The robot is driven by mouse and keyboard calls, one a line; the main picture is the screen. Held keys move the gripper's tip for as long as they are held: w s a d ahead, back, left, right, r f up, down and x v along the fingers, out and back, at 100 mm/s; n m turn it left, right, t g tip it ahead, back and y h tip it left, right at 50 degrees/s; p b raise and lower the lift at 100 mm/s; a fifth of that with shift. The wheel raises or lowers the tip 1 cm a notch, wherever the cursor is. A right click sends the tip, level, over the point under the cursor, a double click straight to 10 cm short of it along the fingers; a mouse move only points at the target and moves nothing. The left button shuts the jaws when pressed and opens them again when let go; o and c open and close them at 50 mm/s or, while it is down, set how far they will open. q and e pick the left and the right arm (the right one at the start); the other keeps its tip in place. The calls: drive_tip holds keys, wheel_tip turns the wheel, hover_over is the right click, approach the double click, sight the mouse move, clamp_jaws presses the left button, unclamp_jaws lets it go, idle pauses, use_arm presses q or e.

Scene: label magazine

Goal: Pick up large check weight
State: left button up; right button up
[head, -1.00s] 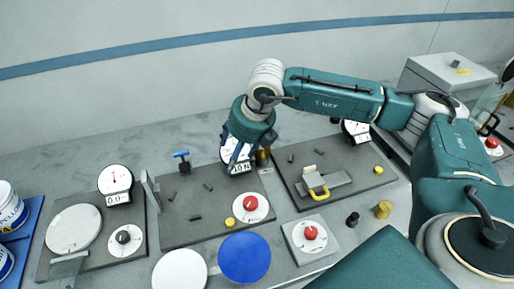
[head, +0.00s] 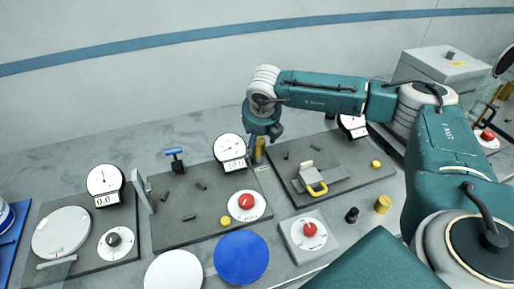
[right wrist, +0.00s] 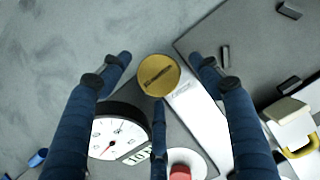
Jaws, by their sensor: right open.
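A brass cylindrical weight (head: 259,146) stands at the back, between the middle and right dark plates, beside a round dial gauge. In the right wrist view its round brass top (right wrist: 158,75) shows with a dark marking. My right gripper (head: 264,137) is directly above it, pointing down. In the right wrist view its blue fingers are spread around the weight's top, with nothing held. The lower part of the weight is hidden in that view. Another, brass-yellow cylinder (head: 383,204) stands at the front right, near a small black one (head: 352,215). My left gripper is not in view.
The dial gauge (head: 229,148) is close left of the right gripper. The right plate (head: 362,184) carries a grey fixture with a yellow handle (head: 318,189). A red-knobbed box (head: 310,237), a blue disc (head: 241,258) and a white disc (head: 174,272) lie in front.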

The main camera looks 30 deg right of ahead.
drive_tip(key=shift+w+d+f, duration=0.1)
drive_tip(key=shift+w+f, duration=0.15)
drive_tip(key=shift+f, duration=0.3)
drive_tip(key=shift+s+r, duration=0.1)
drive_tip(key=c, duration=0.4)
clamp_jaws()
drive_tip(key=shift+r, duration=0.1)
drive_tip(key=shift+r, duration=0.15)
